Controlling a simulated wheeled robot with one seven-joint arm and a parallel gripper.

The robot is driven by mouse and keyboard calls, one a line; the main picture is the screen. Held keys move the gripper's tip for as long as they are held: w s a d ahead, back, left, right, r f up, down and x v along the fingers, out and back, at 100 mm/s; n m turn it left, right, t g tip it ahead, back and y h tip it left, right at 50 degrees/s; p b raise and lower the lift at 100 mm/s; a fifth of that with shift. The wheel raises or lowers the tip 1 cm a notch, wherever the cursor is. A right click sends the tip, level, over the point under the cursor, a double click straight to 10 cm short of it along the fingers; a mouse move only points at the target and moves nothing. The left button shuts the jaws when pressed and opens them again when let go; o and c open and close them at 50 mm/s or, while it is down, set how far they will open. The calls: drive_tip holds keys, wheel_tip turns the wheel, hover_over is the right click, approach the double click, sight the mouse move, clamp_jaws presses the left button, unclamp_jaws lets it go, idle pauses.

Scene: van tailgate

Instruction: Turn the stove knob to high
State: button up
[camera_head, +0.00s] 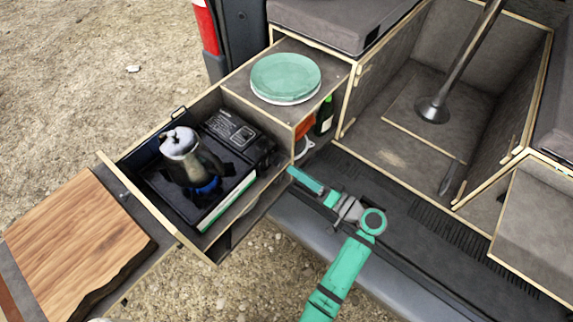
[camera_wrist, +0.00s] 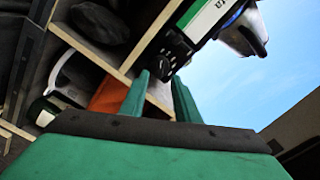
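The camp stove (camera_head: 160,190) is a dark unit with a green and white front strip, set in the pulled-out drawer. A silver moka pot (camera_head: 181,143) stands on it, with blue showing at its base. The stove knob (camera_wrist: 171,50) is black and round with pale marks in the wrist view, at the end of the green and white strip. I cannot make out the knob or its setting in the head view. My gripper (camera_head: 294,174) is to the right of the drawer. Its teal fingers (camera_wrist: 160,75) are apart and empty, with the knob just beyond their tips.
The wooden drawer wall (camera_wrist: 135,62) runs close to the knob. A green plate (camera_head: 286,77) lies on the shelf above. A green bottle (camera_head: 325,115) and an orange item (camera_head: 305,126) sit below it. A wooden board (camera_head: 80,240) is at left.

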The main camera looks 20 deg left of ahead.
sight(281, 162)
drive_tip(key=shift+x, duration=2.5)
clamp_jaws()
